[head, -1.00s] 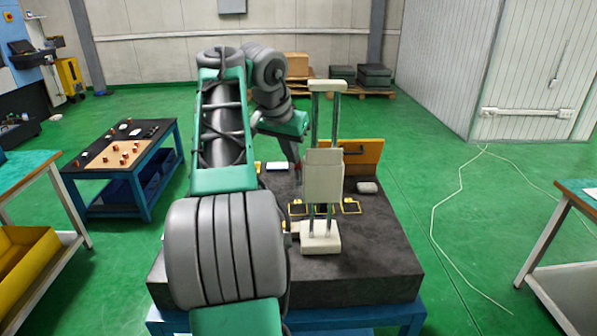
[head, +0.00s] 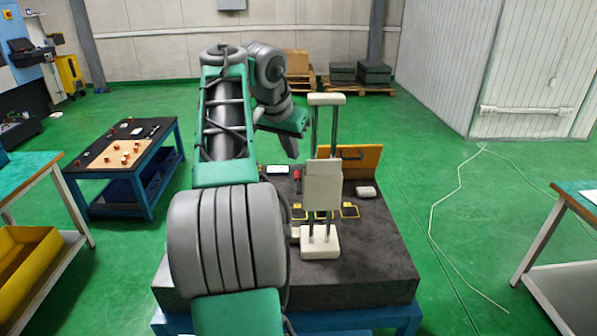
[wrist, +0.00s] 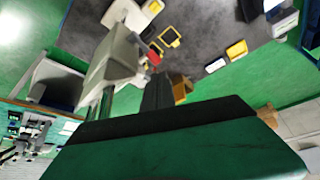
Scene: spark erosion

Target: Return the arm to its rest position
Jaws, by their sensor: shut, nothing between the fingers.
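My arm (head: 226,240) reaches forward over the dark stone-topped table (head: 375,262) in the head view. Its wrist end (head: 285,122) is bent down behind and left of the cream column stand. My gripper shows in the wrist view as dark fingers (wrist: 157,92) close together, with nothing seen between them. It appears to be above the table and apart from the things on it.
The upright cream stand (head: 322,186) with two rods is close right of my arm. Yellow-framed pieces (head: 349,210), an orange panel (head: 361,161) and a small red item (head: 297,174) are on the table. A side table (head: 105,181) with copper pieces is at left.

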